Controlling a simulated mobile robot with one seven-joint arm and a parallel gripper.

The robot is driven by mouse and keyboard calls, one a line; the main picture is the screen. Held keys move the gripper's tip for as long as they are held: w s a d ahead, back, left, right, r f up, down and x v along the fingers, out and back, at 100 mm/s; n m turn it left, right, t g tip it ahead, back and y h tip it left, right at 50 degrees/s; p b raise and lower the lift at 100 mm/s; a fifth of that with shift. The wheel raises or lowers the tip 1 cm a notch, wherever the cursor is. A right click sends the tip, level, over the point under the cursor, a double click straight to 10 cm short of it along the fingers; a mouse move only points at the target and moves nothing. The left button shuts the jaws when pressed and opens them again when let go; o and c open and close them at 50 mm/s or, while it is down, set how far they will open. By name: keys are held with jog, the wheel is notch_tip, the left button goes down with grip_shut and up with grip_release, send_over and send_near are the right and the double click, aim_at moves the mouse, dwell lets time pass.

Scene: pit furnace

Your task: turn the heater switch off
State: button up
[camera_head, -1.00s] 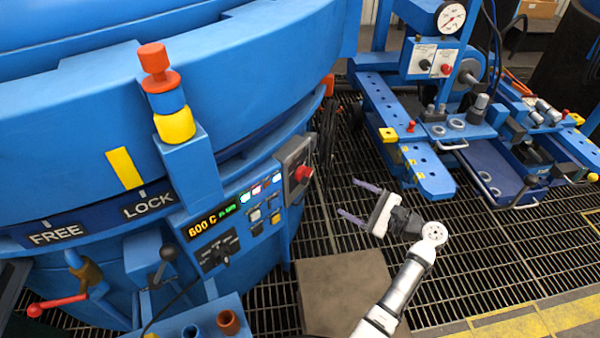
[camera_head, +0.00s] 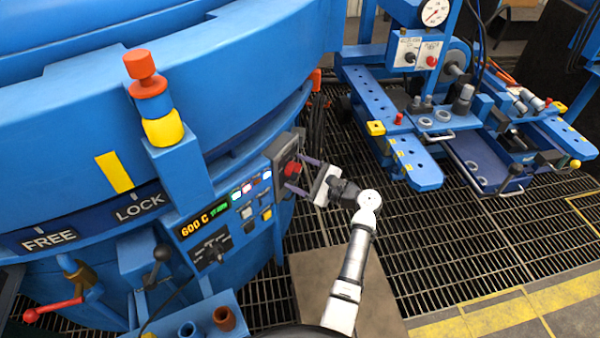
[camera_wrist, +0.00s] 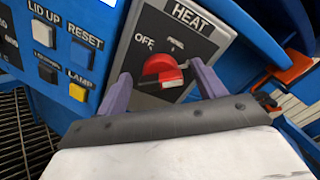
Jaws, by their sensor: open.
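The heater switch is a red rotary knob (camera_head: 292,169) on a grey plate (camera_head: 283,150) at the right end of the furnace's control panel. In the wrist view the plate reads HEAT, with OFF at the upper left and another, blurred label at the upper right; the red knob (camera_wrist: 162,70) sits below them, its grip tilted toward the lower right. My gripper (camera_head: 301,175) is open. In the wrist view its two purple fingers (camera_wrist: 160,85) stand left and right of the knob, with visible gaps. I cannot tell whether the fingertips reach the plate.
Left of the plate are LID UP, RESET and LAMP buttons (camera_wrist: 80,92) and a display (camera_head: 203,219) reading 600 C. An orange part (camera_wrist: 290,68) is to the right in the wrist view. A blue work stand (camera_head: 395,125) stands at the right, over open grating.

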jog(key=shift+c, duration=0.4)
jog(key=c, duration=0.9)
jog(key=shift+f+n+b, duration=0.1)
jog(key=shift+n+b, duration=0.2)
jog(key=n+b, duration=0.2)
jog(key=n, duration=0.1)
jog(key=n+b, duration=0.1)
jog(key=shift+f+n+b, duration=0.25)
jog(key=shift+n+b, duration=0.05)
jog(key=shift+b, duration=0.1)
jog(key=n+b, duration=1.4)
jog(key=b, duration=0.1)
jog(key=shift+f+n, duration=0.15)
jog(key=shift+n, duration=0.15)
jog(key=shift+b, duration=0.3)
